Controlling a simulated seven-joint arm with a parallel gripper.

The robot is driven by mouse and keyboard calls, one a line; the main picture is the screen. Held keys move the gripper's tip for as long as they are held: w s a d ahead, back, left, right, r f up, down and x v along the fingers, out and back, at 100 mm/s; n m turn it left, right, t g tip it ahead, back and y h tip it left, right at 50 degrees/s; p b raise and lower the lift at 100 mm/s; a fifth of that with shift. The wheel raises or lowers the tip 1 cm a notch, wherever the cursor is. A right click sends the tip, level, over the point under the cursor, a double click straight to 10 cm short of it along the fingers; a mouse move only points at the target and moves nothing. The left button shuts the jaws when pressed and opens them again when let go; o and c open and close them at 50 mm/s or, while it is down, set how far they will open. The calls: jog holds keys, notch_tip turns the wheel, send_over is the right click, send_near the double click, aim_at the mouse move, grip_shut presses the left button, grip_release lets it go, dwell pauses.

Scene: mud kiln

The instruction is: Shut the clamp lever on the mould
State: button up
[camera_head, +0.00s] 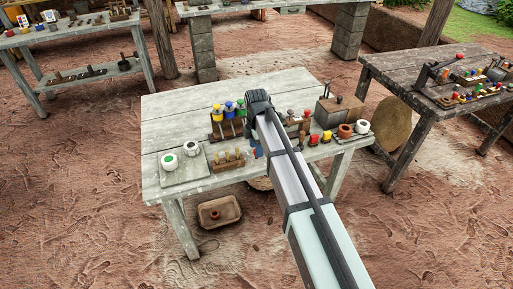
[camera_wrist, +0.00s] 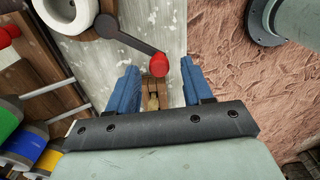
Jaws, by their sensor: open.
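In the wrist view a dark lever (camera_wrist: 130,40) with a red ball knob (camera_wrist: 160,66) runs from a round dark pivot (camera_wrist: 105,25). I take this to be the clamp lever. My gripper (camera_wrist: 158,70) has two blue fingers set apart. The knob shows in the gap between the fingertips, and nothing is gripped; I cannot tell how far below the tips it lies. A small brown wooden piece (camera_wrist: 155,92) shows between the fingers. In the head view my arm covers the lever, and only a bit of blue finger (camera_head: 257,152) shows. I cannot make out the mould clearly.
The pale table (camera_head: 180,110) holds a rack with coloured jars (camera_head: 228,109), a board with white pots (camera_head: 185,175), wooden-handled tools (camera_head: 228,158), and a box (camera_head: 338,111). In the wrist view a white ring (camera_wrist: 68,30) and another red knob (camera_wrist: 10,32) lie left of the lever.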

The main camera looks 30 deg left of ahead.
notch_tip(320, 180, up, 13)
dwell(0.5)
jog(key=shift+d+f, duration=0.1)
dwell(0.3)
jog(key=w+d+f+m, duration=0.2)
jog(key=d+f+m, duration=0.4)
jog(key=d+f, duration=0.5)
jog(key=w+d+f+m, duration=0.1)
jog(key=d+f+m, duration=0.6)
jog(key=d, duration=0.7)
jog(key=s+d+f+m, duration=0.5)
jog(key=d+f+m, duration=0.2)
jog(key=d, duration=0.5)
jog(key=s+d+f+m, duration=0.5)
jog(key=d+f+m, duration=0.2)
jog(key=d, duration=0.5)
jog(key=s+f+g, duration=0.3)
jog(key=s+f, duration=0.7)
jog(key=s, duration=0.5)
jog(key=s+f+g, duration=0.3)
jog(key=s+f, duration=0.7)
jog(key=s, duration=0.5)
jog(key=shift+s+d+f+m+g, duration=0.15)
jog(key=shift+s+f+m+g, duration=0.15)
jog(key=shift+m+g, duration=0.1)
